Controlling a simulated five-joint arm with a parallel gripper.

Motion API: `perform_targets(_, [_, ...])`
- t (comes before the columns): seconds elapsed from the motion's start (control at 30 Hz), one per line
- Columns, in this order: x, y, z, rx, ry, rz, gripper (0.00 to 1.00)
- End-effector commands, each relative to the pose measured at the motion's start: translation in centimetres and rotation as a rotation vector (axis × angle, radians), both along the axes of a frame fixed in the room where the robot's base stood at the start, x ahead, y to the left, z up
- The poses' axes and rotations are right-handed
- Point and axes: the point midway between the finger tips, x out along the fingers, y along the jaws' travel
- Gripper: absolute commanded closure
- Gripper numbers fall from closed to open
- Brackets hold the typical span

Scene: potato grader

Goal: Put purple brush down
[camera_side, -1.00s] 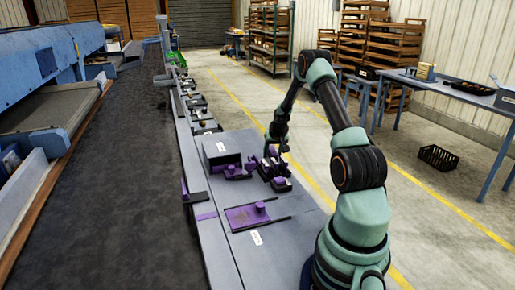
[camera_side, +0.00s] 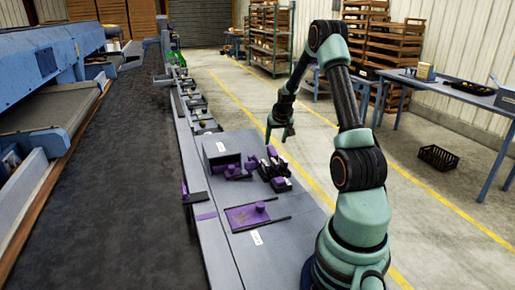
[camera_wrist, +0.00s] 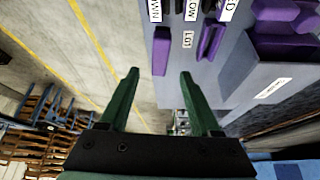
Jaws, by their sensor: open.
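Several purple items stand at the far right of the grey bench; an upright purple piece (camera_side: 272,151) is among them. I cannot tell for sure which is the brush. In the wrist view, a purple block (camera_wrist: 161,50) and a ridged purple piece (camera_wrist: 209,40) lie beside white labels, one reading "LGT". My gripper (camera_side: 280,139) is above and just beyond these items, apart from them.
A purple plate with a knob (camera_side: 248,215) lies nearer on the bench. The dark conveyor belt (camera_side: 110,170) runs along the left. A black crate (camera_side: 438,158) is on the floor at right.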

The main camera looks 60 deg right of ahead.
Motion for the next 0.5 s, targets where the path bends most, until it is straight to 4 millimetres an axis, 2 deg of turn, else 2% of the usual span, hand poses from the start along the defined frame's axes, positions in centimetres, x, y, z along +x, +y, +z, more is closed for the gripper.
perform_targets(0.1, [-0.4,0.6,1.6,-0.002,-0.001,0.0,0.36])
perform_targets(0.37, [-0.8,1.5,3.2,0.0,0.0,0.006,0.36])
perform_targets(0.47, [0.3,3.2,4.5,-0.004,-0.003,0.041,0.36])
perform_targets(0.5, [1.0,4.4,5.4,-0.005,-0.004,0.067,0.36])
